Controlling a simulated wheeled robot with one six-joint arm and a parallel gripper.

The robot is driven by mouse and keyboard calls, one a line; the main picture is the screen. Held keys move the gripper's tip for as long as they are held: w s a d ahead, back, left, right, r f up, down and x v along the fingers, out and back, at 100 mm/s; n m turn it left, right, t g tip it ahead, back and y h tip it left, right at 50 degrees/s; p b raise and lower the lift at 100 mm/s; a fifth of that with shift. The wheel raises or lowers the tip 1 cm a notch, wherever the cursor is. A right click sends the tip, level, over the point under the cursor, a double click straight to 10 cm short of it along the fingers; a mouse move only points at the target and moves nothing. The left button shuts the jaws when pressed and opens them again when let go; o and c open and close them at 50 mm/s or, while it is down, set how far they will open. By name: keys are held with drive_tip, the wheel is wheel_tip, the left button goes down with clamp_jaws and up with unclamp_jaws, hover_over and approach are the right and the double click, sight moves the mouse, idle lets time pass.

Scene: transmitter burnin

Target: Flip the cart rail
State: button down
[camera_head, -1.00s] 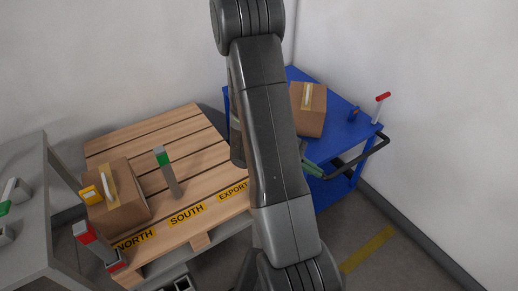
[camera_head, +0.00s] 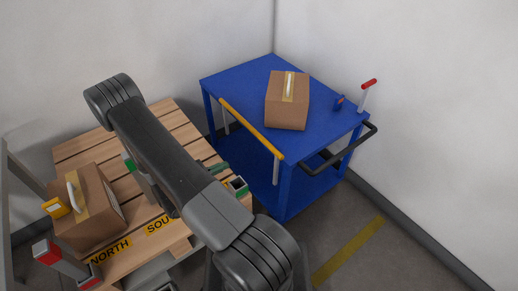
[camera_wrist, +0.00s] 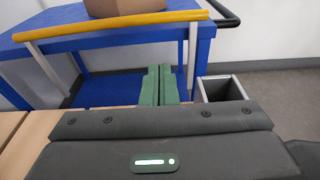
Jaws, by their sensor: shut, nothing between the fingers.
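The cart rail is a yellow-orange bar (camera_head: 250,130) along the near left edge of the blue cart's top. Grey posts run down from near its ends. In the wrist view the rail (camera_wrist: 115,26) crosses the top of the picture, with one post (camera_wrist: 192,55) just right of my fingers. My gripper (camera_head: 216,168) is left of and nearer than the rail, apart from it, over the pallet's far right side. Its green fingers (camera_wrist: 158,84) are shut and empty, pointing towards the cart below the rail. My arm hides part of the pallet.
A brown box (camera_head: 287,105) and a red-topped lever (camera_head: 366,95) stand on the cart (camera_head: 325,125). A black handle (camera_head: 345,158) juts from its right side. A grey open socket (camera_wrist: 221,87) is close right of my fingers. The wooden pallet (camera_head: 80,150) carries another box (camera_head: 85,215).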

drive_tip(key=p+x, duration=0.1)
drive_tip(key=x, duration=1.7)
drive_tip(key=shift+r, duration=0.1)
wheel_tip(320, 180, up, 13)
drive_tip(key=p, duration=0.3)
drive_tip(key=shift+w, duration=0.1)
drive_tip(key=shift+a, duration=0.1)
